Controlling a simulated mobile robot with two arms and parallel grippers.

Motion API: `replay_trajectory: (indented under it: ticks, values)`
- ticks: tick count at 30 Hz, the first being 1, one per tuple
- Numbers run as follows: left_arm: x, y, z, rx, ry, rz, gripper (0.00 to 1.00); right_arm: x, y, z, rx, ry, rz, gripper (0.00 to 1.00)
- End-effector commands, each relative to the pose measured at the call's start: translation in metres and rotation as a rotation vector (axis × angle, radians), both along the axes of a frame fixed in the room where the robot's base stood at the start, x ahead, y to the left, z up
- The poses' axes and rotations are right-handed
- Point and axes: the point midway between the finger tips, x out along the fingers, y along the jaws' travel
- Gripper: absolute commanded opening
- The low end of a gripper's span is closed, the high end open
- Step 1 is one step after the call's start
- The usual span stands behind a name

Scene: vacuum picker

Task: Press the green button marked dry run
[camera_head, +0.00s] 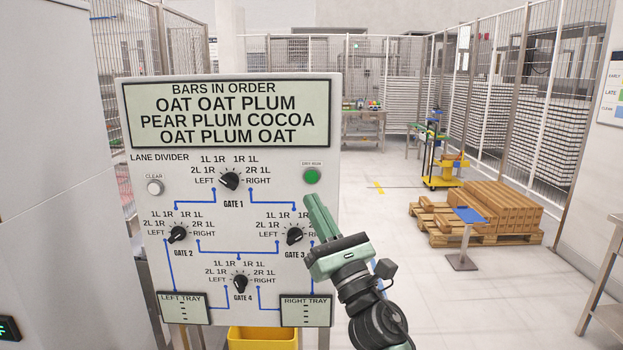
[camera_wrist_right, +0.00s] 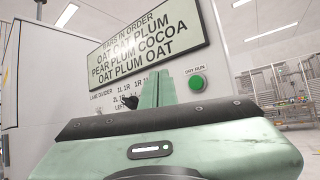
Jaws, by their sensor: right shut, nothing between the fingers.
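The green button (camera_head: 311,177) sits at the upper right of the panel's lower area, under a small label reading DRY RUN. In the right wrist view the green button (camera_wrist_right: 197,83) is just right of my fingertips. My right gripper (camera_head: 318,202) is shut and empty, its fingers pointing up toward the button from below. In the head view a small gap shows between the fingertips and the button; I cannot tell the depth between them. The lane divider panel (camera_head: 193,216) stands upright and faces me. My left gripper is not in view.
The panel carries a white clear button (camera_head: 154,187) and several black knobs, with the Gate 1 knob (camera_head: 230,180) and Gate 3 knob (camera_head: 295,235) nearest my right gripper. A yellow bin (camera_head: 262,338) is below. A loaded pallet (camera_head: 490,238) stands at right.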

Motion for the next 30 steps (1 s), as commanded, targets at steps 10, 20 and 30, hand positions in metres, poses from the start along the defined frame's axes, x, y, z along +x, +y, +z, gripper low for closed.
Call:
replay_trajectory:
  ticks: [10,20,30]
  values:
    - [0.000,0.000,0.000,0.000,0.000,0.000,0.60,-0.004,0.002,0.009,-0.018,-0.029,-0.009,0.00]
    - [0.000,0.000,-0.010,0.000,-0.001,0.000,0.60,0.011,0.002,0.006,-0.016,-0.028,-0.009,0.00]
    - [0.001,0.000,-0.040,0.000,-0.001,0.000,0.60,0.059,0.002,0.005,-0.015,-0.026,-0.008,0.00]
